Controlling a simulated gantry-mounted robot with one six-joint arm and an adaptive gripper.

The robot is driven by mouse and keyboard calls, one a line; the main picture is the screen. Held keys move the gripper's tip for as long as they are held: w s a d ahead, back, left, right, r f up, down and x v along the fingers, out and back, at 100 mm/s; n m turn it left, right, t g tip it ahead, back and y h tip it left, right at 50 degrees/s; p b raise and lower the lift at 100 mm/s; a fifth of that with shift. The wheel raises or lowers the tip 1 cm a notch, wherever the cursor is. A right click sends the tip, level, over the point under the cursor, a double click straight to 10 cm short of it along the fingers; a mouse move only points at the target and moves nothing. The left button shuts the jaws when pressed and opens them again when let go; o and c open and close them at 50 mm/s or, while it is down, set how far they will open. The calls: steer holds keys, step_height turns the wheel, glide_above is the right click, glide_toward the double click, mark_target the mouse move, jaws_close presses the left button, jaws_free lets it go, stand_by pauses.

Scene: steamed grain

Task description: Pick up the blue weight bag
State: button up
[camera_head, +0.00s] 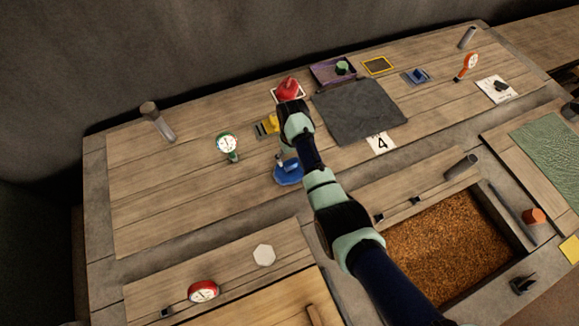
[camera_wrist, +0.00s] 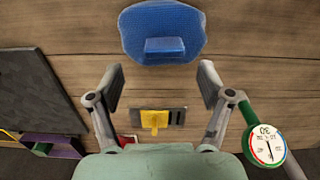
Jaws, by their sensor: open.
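The blue weight bag (camera_head: 288,176) lies on the wooden table, below my gripper in the head view. In the wrist view the blue bag (camera_wrist: 133,35) is a flat, rounded blue shape with a raised blue block on it, at the top centre. I cannot tell whether the block is part of the bag. My gripper (camera_wrist: 162,75) is open and empty, its two fingertips apart just below the bag's near edge in that view. In the head view my arm and gripper (camera_head: 285,160) partly cover the bag; contact is not clear.
A yellow piece on a slotted grey plate (camera_wrist: 178,118) lies between my fingers' bases in the wrist view. A dark slate mat (camera_head: 360,108) and a red item (camera_head: 288,88) lie farther back. A grain bin (camera_head: 450,250) is at front right.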

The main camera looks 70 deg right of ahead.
mark_target(291, 163)
steer(key=f, duration=0.1)
steer(key=f+b, duration=0.1)
steer(key=f, duration=0.1)
steer(key=f+b, duration=0.1)
steer(key=f, duration=0.1)
steer(key=shift+a+f, duration=0.2)
steer(key=shift+a, duration=0.15)
steer(key=shift+r, duration=0.1)
steer(key=shift+c, duration=0.3)
jaws_close()
